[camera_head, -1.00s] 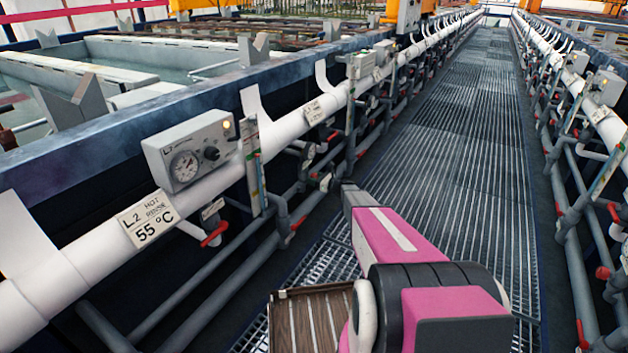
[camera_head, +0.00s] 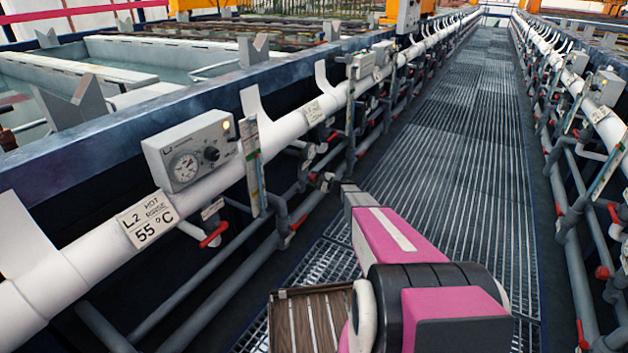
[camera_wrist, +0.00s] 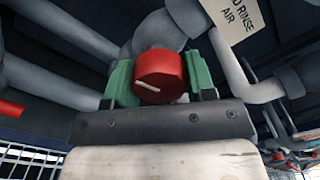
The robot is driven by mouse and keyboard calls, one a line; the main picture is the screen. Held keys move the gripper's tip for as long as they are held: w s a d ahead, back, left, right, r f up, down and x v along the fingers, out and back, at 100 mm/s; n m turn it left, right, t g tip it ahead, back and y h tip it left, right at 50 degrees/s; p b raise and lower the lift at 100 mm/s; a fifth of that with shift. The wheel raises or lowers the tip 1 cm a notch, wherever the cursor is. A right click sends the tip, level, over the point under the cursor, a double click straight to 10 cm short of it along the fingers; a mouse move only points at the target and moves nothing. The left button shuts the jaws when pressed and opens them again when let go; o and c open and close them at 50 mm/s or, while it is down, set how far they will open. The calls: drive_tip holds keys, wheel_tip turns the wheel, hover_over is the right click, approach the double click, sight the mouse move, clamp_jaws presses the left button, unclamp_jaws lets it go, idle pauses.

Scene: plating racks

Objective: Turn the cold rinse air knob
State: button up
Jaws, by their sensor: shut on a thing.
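The red round knob (camera_wrist: 160,75) with a pale pointer line is in the middle of the wrist view, in front of a grey pipe elbow. A label (camera_wrist: 234,18) at its upper right reads "...D RINSE AIR", its left part cut off. My gripper (camera_wrist: 160,82) has its green finger pads on both sides of the knob and is shut on it. The pointer line is tilted, its right end a little lower. In the head view my pink arm reaches toward the pipes beside the walkway; the gripper and knob cannot be made out there.
Grey pipes (camera_wrist: 60,85) surround the knob closely. In the head view a control box (camera_head: 190,150) with a gauge and an "L.2 hot rinse 55 °C" sign (camera_head: 147,219) sit on the white pipe at left. The grated walkway (camera_head: 460,130) is clear ahead.

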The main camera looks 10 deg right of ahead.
drive_tip(key=n, duration=0.6)
drive_tip(key=shift+n, duration=0.3)
idle(0.5)
drive_tip(key=o, duration=0.9)
drive_tip(key=shift+d, duration=0.15)
drive_tip(key=v, duration=1)
drive_tip(key=shift+s+d, duration=0.25)
